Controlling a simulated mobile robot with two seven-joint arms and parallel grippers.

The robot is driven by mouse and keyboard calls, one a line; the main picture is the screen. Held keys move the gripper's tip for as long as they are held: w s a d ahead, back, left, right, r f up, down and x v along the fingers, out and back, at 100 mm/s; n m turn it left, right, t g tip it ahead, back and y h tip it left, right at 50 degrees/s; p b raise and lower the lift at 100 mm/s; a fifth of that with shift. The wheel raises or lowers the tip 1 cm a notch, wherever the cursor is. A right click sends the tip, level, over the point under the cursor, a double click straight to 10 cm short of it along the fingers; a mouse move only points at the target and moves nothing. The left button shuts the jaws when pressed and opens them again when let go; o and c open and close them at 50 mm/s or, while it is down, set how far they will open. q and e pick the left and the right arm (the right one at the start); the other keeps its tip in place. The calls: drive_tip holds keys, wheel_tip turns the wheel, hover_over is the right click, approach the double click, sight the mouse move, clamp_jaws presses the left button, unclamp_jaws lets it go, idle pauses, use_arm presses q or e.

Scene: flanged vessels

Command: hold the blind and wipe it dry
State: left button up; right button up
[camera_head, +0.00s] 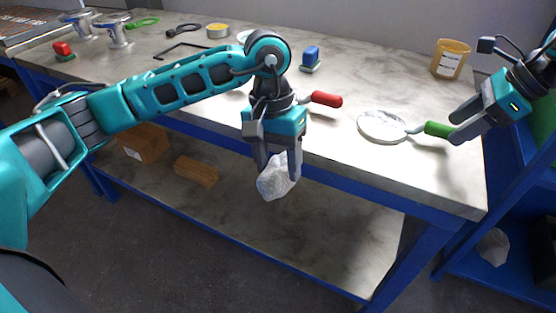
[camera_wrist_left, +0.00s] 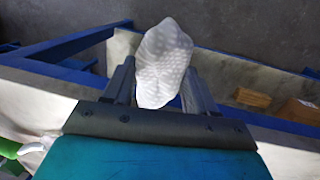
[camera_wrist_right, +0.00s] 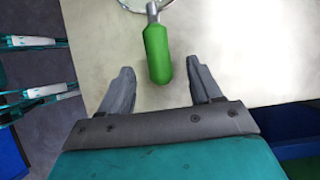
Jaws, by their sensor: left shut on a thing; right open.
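A pale round blind with a green handle (camera_head: 383,127) lies flat on the bench top near its right end. My right gripper (camera_head: 460,125) is open beside the handle. In the right wrist view the green handle (camera_wrist_right: 157,55) points between its open fingers, with no grip on it. My left gripper (camera_head: 277,176) is shut on a white crumpled cloth (camera_head: 276,183), held out past the bench's front edge. The cloth (camera_wrist_left: 164,62) also shows between the fingers in the left wrist view. A red handle (camera_head: 326,99) lies behind my left gripper; what it belongs to is mostly hidden.
A tan labelled tub (camera_head: 450,59) and a blue block-like item (camera_head: 310,57) stand at the back. Flanged metal vessels (camera_head: 117,32) stand far left. A cardboard box (camera_head: 143,143) and a wooden block (camera_head: 196,171) sit on the lower shelf. A blue rack stands right.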

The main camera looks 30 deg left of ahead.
sight(455, 128)
drive_tip(key=shift+b+x, duration=0.55)
drive_tip(key=shift+x, duration=1.05)
drive_tip(key=shift+c, duration=0.2)
drive_tip(key=c, duration=0.9)
drive_tip(key=shift+c, duration=0.2)
